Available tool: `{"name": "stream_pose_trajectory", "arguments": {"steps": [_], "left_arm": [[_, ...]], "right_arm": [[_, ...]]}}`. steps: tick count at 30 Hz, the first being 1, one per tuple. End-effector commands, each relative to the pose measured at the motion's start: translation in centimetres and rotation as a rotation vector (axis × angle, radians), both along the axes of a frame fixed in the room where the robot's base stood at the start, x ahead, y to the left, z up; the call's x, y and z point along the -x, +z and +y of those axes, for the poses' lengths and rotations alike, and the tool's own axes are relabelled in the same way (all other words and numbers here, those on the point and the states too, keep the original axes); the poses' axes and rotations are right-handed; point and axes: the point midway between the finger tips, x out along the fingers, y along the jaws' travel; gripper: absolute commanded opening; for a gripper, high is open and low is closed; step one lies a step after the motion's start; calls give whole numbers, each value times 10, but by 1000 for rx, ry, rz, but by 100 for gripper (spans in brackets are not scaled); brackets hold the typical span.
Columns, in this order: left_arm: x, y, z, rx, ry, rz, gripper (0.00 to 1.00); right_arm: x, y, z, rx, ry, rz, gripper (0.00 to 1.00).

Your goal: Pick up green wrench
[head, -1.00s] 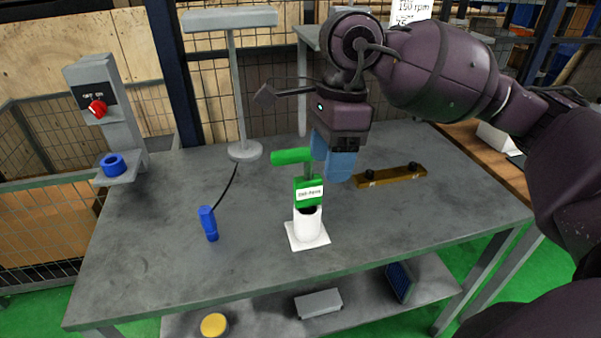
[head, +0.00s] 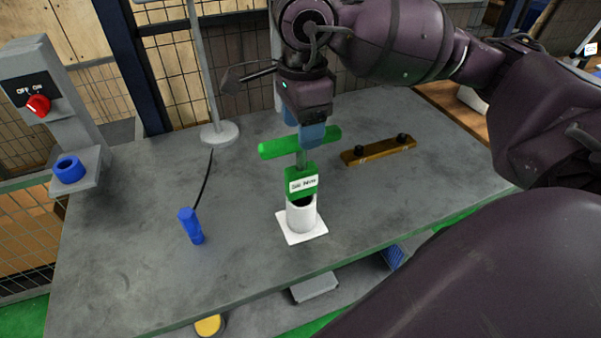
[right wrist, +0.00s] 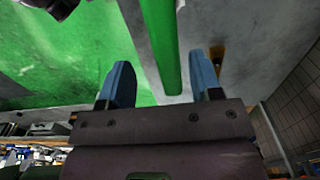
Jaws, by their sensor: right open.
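The green wrench (head: 301,174) stands upright in a white holder (head: 302,217) on the grey table. It has a green crossbar on top and a green block with a white label below. My right gripper (head: 303,131) is open with blue fingers at the crossbar, one finger in front covering part of it. In the right wrist view, the wrench's green bar (right wrist: 163,45) runs between the two spread fingers (right wrist: 161,75). I cannot tell whether either finger touches it. My left gripper is not in view.
A blue handheld tool (head: 191,226) on a black cable lies left of the holder. A brown bar with two black knobs (head: 378,151) lies right. A control box with a red switch (head: 38,105) stands at the left edge. A grey stand (head: 219,134) is behind. The table's front left is clear.

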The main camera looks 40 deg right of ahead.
Motion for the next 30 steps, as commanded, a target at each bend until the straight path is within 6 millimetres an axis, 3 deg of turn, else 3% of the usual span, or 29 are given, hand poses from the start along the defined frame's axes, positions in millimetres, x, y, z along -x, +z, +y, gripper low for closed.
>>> {"name": "stream_pose_trajectory", "arguments": {"steps": [12, 22, 23, 30], "left_arm": [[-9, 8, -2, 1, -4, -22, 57], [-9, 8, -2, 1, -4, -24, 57], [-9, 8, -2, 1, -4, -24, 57], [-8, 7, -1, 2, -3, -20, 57]], "right_arm": [[-6, -46, -3, -1, -1, 3, 58], [-7, -52, -3, 0, 0, 1, 58], [-7, -52, -3, 0, 0, 1, 57], [-7, -52, -3, 0, 0, 1, 20]]}}
